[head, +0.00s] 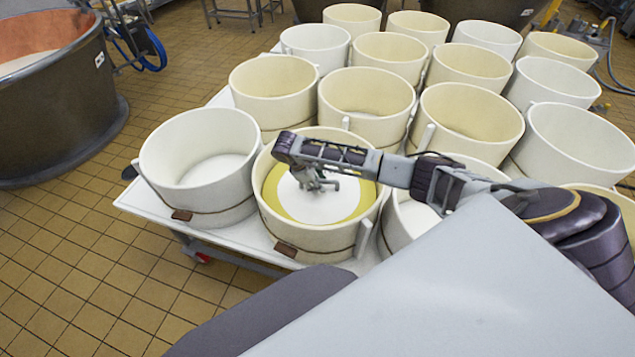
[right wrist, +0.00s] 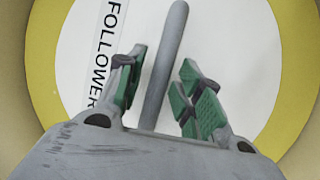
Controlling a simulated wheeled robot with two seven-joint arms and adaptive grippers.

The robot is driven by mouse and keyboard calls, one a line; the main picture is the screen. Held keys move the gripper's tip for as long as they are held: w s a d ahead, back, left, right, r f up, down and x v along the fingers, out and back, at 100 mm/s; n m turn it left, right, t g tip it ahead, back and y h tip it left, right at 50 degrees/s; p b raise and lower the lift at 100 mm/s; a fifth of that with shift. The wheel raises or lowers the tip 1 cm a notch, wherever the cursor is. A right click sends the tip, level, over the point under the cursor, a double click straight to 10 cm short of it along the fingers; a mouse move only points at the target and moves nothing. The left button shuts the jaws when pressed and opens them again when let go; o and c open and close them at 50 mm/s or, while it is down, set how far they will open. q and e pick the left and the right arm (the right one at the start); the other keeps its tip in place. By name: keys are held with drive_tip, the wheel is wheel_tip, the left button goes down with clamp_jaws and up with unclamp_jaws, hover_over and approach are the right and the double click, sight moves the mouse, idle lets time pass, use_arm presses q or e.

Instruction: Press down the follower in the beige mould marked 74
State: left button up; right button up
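A beige mould (head: 320,238) stands in the front row of the tray. Inside it a white round follower (head: 330,205) lies within a yellow ring (head: 275,190). No number 74 is legible on the mould. The right wrist view shows the follower (right wrist: 240,60) with a "FOLLOWER" label and a grey bar handle (right wrist: 165,60). My right gripper (head: 318,183) hangs over the follower inside the mould's rim. Its green-padded fingers (right wrist: 160,78) are open, one on each side of the handle, with gaps visible. My left gripper is out of view.
A white mould (head: 160,165) stands close on the left, and several white and beige moulds crowd behind and to the right. All stand on a white wheeled tray (head: 150,205). A copper-lined vat (head: 75,90) is at far left. Tiled floor (head: 90,270) is clear at front left.

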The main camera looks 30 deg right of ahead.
drive_tip(key=shift+r, duration=0.1)
drive_tip(key=v, duration=1.1)
drive_tip(key=shift+r, duration=0.4)
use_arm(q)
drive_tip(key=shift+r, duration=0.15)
use_arm(e)
drive_tip(key=shift+a+r, duration=0.1)
drive_tip(key=shift+a, duration=0.05)
use_arm(q)
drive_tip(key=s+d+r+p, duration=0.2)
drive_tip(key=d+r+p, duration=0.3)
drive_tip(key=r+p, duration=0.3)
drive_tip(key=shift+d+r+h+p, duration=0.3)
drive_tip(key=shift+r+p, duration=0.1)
drive_tip(key=shift+p, duration=0.25)
use_arm(e)
wheel_tip(320, 180, up, 9)
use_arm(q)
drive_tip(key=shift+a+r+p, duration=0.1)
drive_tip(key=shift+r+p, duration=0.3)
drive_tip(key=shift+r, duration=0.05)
use_arm(e)
drive_tip(key=shift+r, duration=0.55)
